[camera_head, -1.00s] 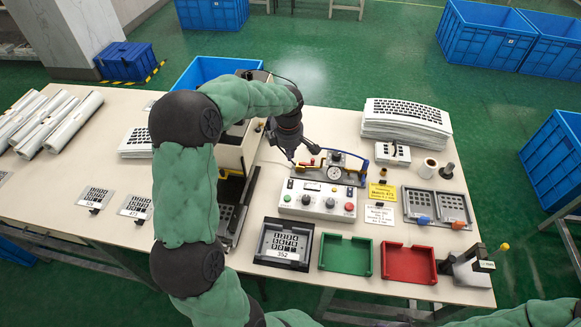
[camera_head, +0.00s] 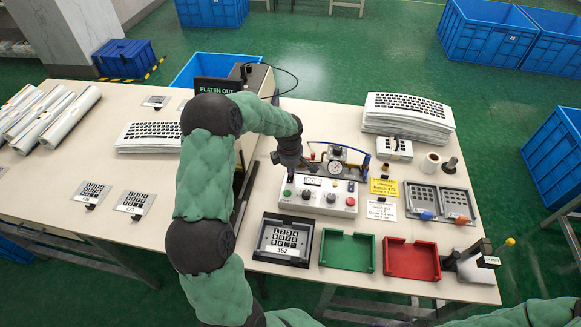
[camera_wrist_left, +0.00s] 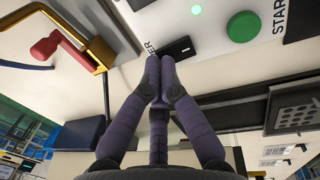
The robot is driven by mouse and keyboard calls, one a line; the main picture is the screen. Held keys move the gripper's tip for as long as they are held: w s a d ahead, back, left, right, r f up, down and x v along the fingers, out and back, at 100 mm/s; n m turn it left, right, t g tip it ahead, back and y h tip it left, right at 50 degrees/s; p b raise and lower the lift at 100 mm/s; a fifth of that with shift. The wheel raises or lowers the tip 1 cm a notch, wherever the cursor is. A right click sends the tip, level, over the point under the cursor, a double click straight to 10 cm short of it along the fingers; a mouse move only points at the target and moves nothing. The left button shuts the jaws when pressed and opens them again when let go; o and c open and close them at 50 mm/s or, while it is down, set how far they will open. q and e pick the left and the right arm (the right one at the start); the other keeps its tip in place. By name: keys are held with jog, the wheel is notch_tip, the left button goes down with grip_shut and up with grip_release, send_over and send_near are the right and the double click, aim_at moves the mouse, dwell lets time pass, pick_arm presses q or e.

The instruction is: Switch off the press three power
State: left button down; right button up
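The white control box (camera_head: 318,196) stands on the bench with a row of buttons and knobs on its top. In the left wrist view, a black rocker switch (camera_wrist_left: 177,47) sits on its panel beside lettering ending in "ER". A lit green lamp (camera_wrist_left: 196,10) and a green button (camera_wrist_left: 243,27) are near it. My left gripper (camera_head: 313,170) is over the box's rear left part. In the left wrist view its fingertips (camera_wrist_left: 160,62) are together and empty, just beside the switch; I cannot tell whether they touch. My right gripper is not in view.
A gauge assembly (camera_head: 336,168) with a red handle and brass and blue brackets stands behind the box. The press with its "PLATEN OUT" sign (camera_head: 220,86) is to the left. A green tray (camera_head: 347,268), a red tray (camera_head: 411,277) and a black fixture (camera_head: 268,262) are in front.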

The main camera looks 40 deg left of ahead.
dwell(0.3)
pick_arm(q)
jog(key=shift+w+f+b, duration=0.1)
jog(key=shift+f+b, duration=0.5)
jog(key=shift+b, duration=0.15)
jog(key=shift+r, duration=0.25)
jog(key=shift+s+d, duration=0.1)
jog(key=shift+s, duration=0.1)
jog(key=shift+s+d+r, duration=0.25)
jog(key=shift+s, duration=0.25)
jog(key=shift+r, duration=0.1)
